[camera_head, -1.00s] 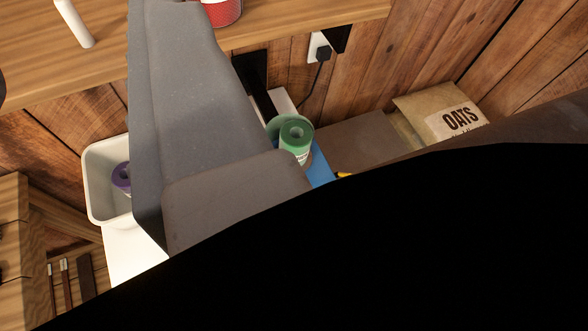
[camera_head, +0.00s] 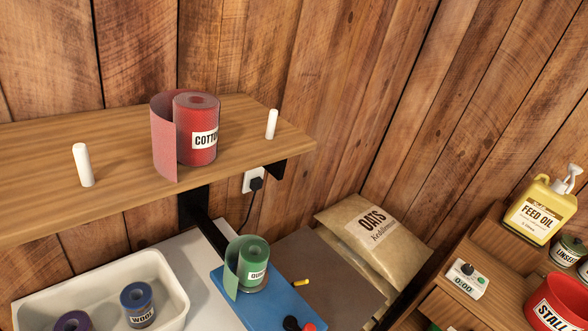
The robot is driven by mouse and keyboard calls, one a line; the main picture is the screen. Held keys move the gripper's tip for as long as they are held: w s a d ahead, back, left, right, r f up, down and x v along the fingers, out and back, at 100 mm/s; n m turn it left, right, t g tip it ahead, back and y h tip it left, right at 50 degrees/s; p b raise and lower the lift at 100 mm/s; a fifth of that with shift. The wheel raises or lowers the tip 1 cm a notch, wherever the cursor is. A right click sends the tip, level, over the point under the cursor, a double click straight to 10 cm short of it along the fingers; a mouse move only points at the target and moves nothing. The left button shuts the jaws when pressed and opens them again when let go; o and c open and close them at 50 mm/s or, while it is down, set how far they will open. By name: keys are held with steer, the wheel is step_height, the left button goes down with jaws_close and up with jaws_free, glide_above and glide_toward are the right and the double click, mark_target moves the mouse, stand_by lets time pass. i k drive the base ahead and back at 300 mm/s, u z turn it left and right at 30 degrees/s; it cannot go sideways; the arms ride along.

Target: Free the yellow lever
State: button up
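The yellow lever (camera_head: 301,282) shows as a short yellow bar at the right edge of a blue box (camera_head: 262,308), low in the picture. A green roll labelled "QUI…" (camera_head: 253,263) stands upright on the blue box, left of the lever, with its loose end hanging at its left side. A small gap shows between roll and lever in this view; I cannot tell whether they touch. A black knob (camera_head: 291,323) and a red button (camera_head: 308,327) sit on the box's near part. My gripper is not in view.
A red cotton roll (camera_head: 197,143) stands on the wooden shelf (camera_head: 60,208) between two white pegs. A white bin (camera_head: 172,268) holds purple and blue rolls. An oats sack (camera_head: 385,242) lies behind. Feed oil (camera_head: 538,210), a timer (camera_head: 467,280) and a red tub (camera_head: 556,305) are right.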

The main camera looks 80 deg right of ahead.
mark_target(295, 284)
steer(key=z, duration=0.05)
steer(key=k, duration=2.55)
steer(key=z, duration=0.85)
steer(key=i, duration=1)
steer(key=u, duration=0.1)
